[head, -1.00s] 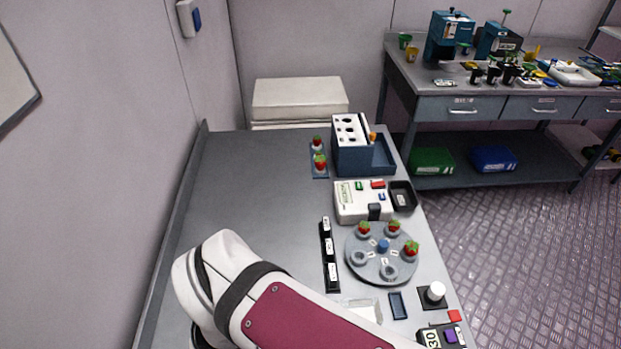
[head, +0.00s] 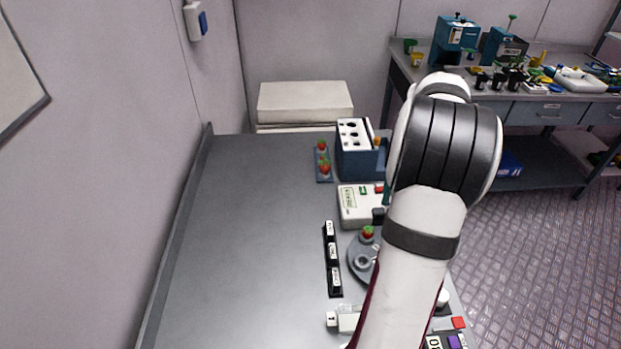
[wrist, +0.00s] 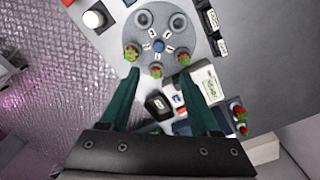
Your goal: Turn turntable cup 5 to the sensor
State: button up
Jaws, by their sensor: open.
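The round grey turntable (wrist: 161,60) shows near the top of the wrist view, with a blue centre knob (wrist: 158,45) and numbered labels around it. Strawberries sit in some cups, one at its left (wrist: 131,53), one at the bottom (wrist: 156,71) and one at the right (wrist: 184,60). Two cups at the far side look empty. In the head view my arm hides most of the turntable (head: 355,272). My gripper (wrist: 158,85) is open and empty, its dark green fingers apart above the scene. The label on cup 5 is too small to tell. The white device (head: 358,207) stands beside the turntable.
A black label strip (head: 333,262) lies left of the turntable. A blue rack (head: 356,160) and a small tray with two strawberries (head: 324,178) stand behind. A white knob (wrist: 94,19) stands near the turntable. The table's left part is clear.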

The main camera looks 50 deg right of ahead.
notch_tip(320, 180, down, 16)
jog(key=shift+s+d, duration=0.1)
jog(key=shift+s, duration=0.05)
dwell(0.3)
grip_shut()
jog(key=shift+r, duration=0.1)
dwell(1.2)
